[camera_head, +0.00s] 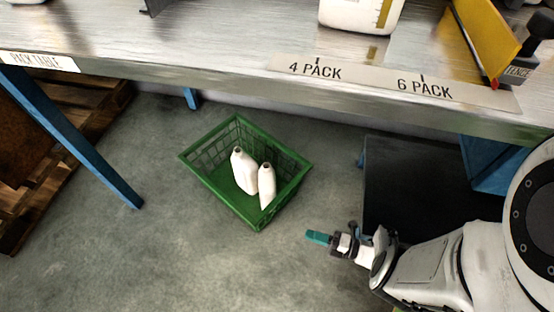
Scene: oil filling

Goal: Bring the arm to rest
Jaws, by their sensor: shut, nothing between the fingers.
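My gripper (318,237) is at the lower right, at the end of my white arm. Its teal fingers point left, and they are shut and empty. It is apart from the green crate, to the right of and below it in the picture. The arm comes in from the right edge, in front of a dark panel.
A green crate (222,203) on the floor holds two white bottles (243,171). The metal pack table (180,75) spans the top, with a container (358,14) on it. A blue leg (85,145) and wooden pallet (22,205) are left. Floor at lower left is clear.

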